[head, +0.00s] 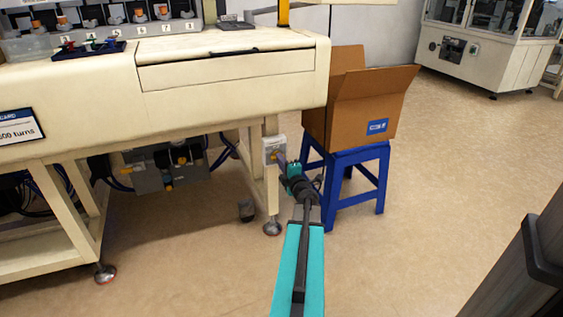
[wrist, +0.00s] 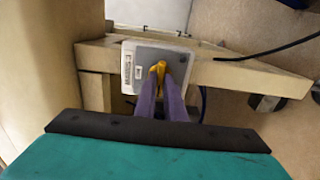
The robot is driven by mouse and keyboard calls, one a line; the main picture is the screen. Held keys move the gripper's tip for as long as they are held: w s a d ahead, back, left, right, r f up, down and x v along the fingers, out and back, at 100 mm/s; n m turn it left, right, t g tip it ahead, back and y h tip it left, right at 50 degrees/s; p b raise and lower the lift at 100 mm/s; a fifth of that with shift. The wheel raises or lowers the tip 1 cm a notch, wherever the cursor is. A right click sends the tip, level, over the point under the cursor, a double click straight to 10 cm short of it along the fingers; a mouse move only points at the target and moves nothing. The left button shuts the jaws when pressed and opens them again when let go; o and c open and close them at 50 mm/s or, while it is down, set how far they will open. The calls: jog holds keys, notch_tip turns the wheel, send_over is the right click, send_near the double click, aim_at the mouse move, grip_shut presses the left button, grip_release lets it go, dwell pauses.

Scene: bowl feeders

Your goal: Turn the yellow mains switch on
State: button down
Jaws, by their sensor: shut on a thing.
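The mains switch box (head: 274,145) is a light grey box on the machine's right front leg, below the table body. In the wrist view the box (wrist: 139,65) shows a dark printed label on its left side and a yellow switch handle (wrist: 159,67) at its middle. My gripper (wrist: 161,74) has its two purple-grey fingers close together at the yellow handle, one on each side, shut on it. In the head view my gripper (head: 281,158) reaches the front of the box from the right. The fingers hide the lower part of the handle.
A blue stool (head: 362,155) with an open cardboard box (head: 345,110) stands just right of my gripper. A dark cable (wrist: 265,51) runs right of the switch box in the wrist view. The floor in front is clear.

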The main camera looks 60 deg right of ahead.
jog(key=shift+r+m+p, duration=0.1)
jog(key=shift+m+p, duration=0.5)
jog(key=shift+p, duration=0.5)
jog(key=m+p, duration=1.6)
jog(key=p, duration=0.4)
jog(key=shift+m+p, duration=0.3)
jog(key=shift+p, duration=0.05)
jog(key=shift+s, duration=0.1)
jog(key=c, duration=1.8)
grip_release()
jog(key=shift+c, duration=0.2)
jog(key=shift+a, duration=0.1)
jog(key=v, duration=1.3)
jog(key=shift+s+a, duration=0.25)
jog(key=shift+s, duration=0.05)
